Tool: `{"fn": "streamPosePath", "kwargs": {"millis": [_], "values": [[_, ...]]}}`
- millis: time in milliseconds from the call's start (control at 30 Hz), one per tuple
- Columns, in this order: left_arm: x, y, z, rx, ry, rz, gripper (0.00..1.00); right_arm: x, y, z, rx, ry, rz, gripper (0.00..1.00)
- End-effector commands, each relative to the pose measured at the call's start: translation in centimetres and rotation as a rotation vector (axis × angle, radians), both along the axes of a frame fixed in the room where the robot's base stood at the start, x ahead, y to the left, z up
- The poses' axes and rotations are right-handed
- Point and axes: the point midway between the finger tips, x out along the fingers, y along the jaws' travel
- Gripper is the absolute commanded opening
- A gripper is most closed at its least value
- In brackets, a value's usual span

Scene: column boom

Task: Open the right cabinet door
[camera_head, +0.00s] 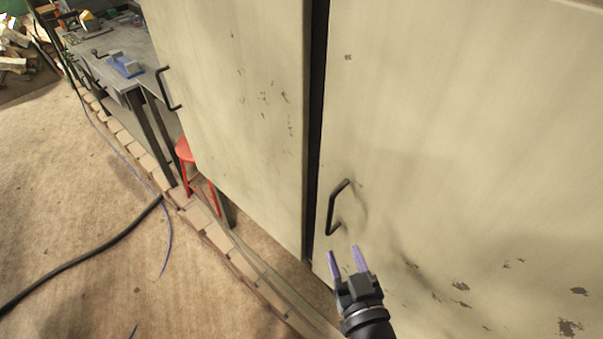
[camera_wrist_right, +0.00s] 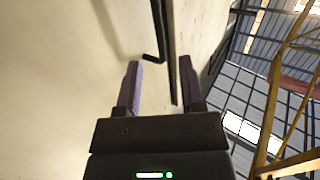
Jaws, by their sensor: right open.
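The right cabinet door (camera_head: 450,150) is a large cream panel with chipped paint, filling the right of the head view. Its black bar handle (camera_head: 335,207) is near its left edge. A dark gap runs between it and the left door (camera_head: 240,110). My right gripper (camera_head: 346,260) has purple fingers, open and empty, just below the handle and apart from it. In the right wrist view the handle's bent end (camera_wrist_right: 153,56) shows ahead, beyond the open fingers (camera_wrist_right: 160,82). My left gripper is not in view.
The left door has its own black handle (camera_head: 166,89). A workbench (camera_head: 110,70) and a red stool (camera_head: 186,152) stand at the left. A row of bricks (camera_head: 205,222) and a black hose (camera_head: 90,255) lie on the floor. The floor at lower left is mostly clear.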

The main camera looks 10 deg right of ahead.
Motion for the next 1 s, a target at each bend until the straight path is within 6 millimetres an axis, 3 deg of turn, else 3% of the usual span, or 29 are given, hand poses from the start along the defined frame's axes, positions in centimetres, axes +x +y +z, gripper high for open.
{"fn": "streamPosePath", "kwargs": {"millis": [133,300,500,900,1000], "values": [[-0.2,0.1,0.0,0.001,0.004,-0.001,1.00,1.3,0.0,0.5,0.001,-0.019,-0.006,0.50],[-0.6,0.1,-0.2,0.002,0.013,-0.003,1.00,5.6,0.3,0.5,0.002,-0.019,-0.005,0.50],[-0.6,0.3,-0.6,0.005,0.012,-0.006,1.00,8.9,0.6,0.3,0.002,-0.014,-0.004,0.50],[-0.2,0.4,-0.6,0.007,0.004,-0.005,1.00,9.9,0.7,0.3,0.002,-0.012,-0.004,0.50],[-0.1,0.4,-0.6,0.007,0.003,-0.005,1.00,9.9,0.7,0.3,0.002,-0.012,-0.004,0.29]]}}
